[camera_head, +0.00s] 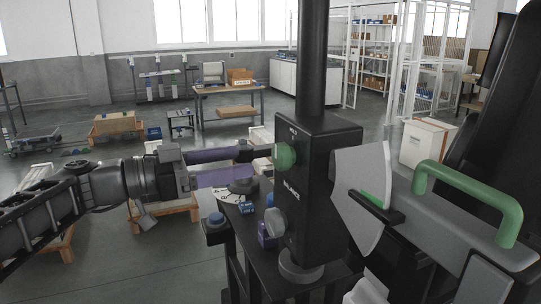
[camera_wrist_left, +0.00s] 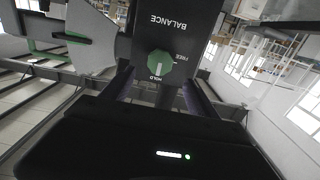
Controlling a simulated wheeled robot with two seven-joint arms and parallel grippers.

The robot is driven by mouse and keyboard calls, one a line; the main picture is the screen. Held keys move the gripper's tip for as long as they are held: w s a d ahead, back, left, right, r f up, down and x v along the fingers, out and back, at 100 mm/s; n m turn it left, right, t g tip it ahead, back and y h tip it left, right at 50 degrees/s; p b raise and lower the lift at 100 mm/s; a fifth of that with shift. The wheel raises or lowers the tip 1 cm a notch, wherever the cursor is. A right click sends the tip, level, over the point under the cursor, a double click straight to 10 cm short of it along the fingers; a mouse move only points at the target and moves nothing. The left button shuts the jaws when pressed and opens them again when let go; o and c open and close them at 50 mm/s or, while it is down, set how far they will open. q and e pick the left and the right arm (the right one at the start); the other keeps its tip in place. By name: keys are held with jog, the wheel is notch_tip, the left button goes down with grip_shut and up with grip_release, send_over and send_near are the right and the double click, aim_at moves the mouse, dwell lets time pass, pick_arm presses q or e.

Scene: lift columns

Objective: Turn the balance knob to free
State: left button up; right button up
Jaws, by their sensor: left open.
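The balance knob (camera_head: 285,156) is green and sits on the side of a black column housing (camera_head: 330,160). In the left wrist view the knob (camera_wrist_left: 159,62) shows face-on, under the word BALANCE. Its white pointer mark points down at the HOLD label, and the FREE label is to its right. My left gripper (camera_head: 254,168) is open and comes in from the left, its fingertips close to the knob. In the left wrist view my left gripper (camera_wrist_left: 158,82) has one finger on each side of the knob's lower area; contact cannot be told. My right gripper is not seen.
Small blue and purple items (camera_head: 266,235) stand on the dark ledge below my left gripper. A workbench (camera_head: 228,93) and shelves are far behind.

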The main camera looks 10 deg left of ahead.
aim_at(276, 155)
pick_arm(q)
jog(key=shift+s, duration=0.1)
jog(key=p+x, duration=0.2)
jog(key=x, duration=0.5)
jog(key=shift+w+d, duration=0.25)
jog(key=shift+d, duration=0.1)
jog(key=shift+c, duration=0.2)
jog(key=c, duration=1.3)
